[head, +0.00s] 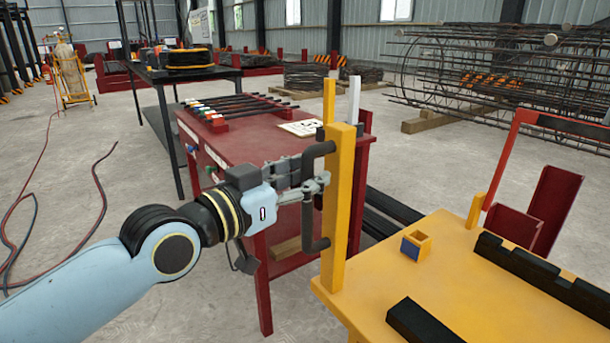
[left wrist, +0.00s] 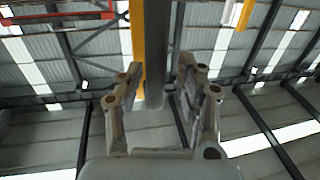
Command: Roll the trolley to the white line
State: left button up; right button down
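The trolley (head: 480,280) has a yellow top at the lower right. A yellow post (head: 338,215) stands at its left corner, with a dark upright bar handle (head: 311,225) on its near left side. My left gripper (head: 315,186) comes from the left and is at the middle of this handle. In the left wrist view, the handle (left wrist: 155,55) runs between the two fingers of my left gripper (left wrist: 160,75), with a visible gap on each side. The fingers are open around it. My right gripper is not in view. I cannot see a white line on the floor.
A red workbench (head: 240,150) with dark bars on it stands close behind my left gripper. Black blocks (head: 422,322) and a small yellow box (head: 416,246) sit on the trolley. Hoses (head: 100,190) lie on the left floor. A rebar cage (head: 490,75) is at the back right.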

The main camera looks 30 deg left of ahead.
pick_arm(q)
jog(key=shift+w+d+r, duration=0.1)
jog(key=shift+d+r, duration=0.05)
jog(key=shift+r, duration=0.15)
notch_tip(320, 180, up, 10)
jog(key=shift+f, duration=0.2)
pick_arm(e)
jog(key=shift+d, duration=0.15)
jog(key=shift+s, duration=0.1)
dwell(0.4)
